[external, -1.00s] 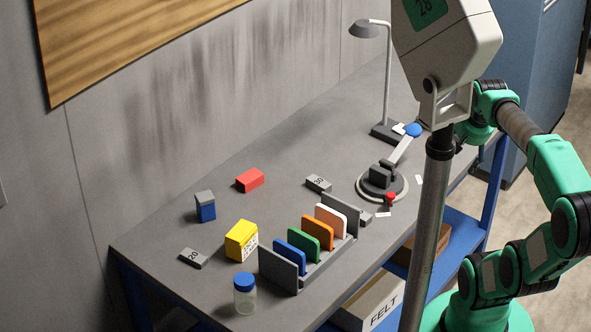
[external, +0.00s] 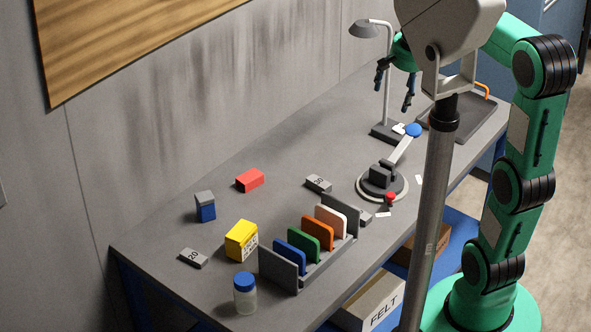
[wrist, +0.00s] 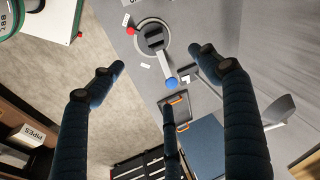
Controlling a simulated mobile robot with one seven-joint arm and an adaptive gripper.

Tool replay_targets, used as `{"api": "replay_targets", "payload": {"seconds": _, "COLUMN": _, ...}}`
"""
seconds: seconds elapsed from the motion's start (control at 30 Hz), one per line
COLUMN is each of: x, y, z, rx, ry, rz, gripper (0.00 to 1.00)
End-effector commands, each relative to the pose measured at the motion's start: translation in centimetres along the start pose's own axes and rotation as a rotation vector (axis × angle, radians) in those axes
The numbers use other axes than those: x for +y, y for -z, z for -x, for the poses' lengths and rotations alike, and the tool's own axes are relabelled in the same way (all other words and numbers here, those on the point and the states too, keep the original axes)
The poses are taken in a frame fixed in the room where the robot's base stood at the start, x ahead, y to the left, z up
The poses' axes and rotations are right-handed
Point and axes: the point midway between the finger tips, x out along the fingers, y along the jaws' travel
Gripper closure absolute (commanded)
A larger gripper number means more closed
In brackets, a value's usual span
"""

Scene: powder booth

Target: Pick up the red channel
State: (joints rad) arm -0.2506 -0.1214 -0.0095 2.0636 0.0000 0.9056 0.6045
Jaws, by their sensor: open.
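A small red block-shaped piece (external: 250,180), the only loose red piece I see and apparently the red channel, lies on the grey bench near the back wall, left of the middle. Its finer shape is too small to make out. My gripper (external: 394,90) is high over the far end of the bench beside the lamp, well right of and above the red piece. The gripper's dark fingers (wrist: 157,60) are spread open and empty in the wrist view. The red piece does not show in the wrist view.
A rack (external: 278,268) of coloured plates, a yellow box (external: 241,240), a blue-grey block (external: 205,207), a jar (external: 245,297) and grey labelled blocks stand around the red piece. A round clamp fixture (external: 382,184) and lamp (external: 365,29) stand farther right. A post (external: 432,215) crosses the foreground.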

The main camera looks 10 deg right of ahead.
Motion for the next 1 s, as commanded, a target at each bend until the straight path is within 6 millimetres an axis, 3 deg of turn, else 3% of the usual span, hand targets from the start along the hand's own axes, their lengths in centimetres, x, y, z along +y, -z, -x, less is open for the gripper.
{"api": "replay_targets", "payload": {"seconds": 0.2, "x": -5.3, "y": 2.2, "z": -2.1, "rx": -0.040, "ry": -0.013, "rz": -0.065, "gripper": 0.24}}
{"api": "replay_targets", "payload": {"seconds": 0.53, "x": -13.1, "y": 4.2, "z": -6.7, "rx": -0.091, "ry": -0.042, "rz": -0.172, "gripper": 0.24}}
{"api": "replay_targets", "payload": {"seconds": 1.0, "x": -24.0, "y": 3.7, "z": -15.3, "rx": -0.149, "ry": -0.102, "rz": -0.320, "gripper": 0.24}}
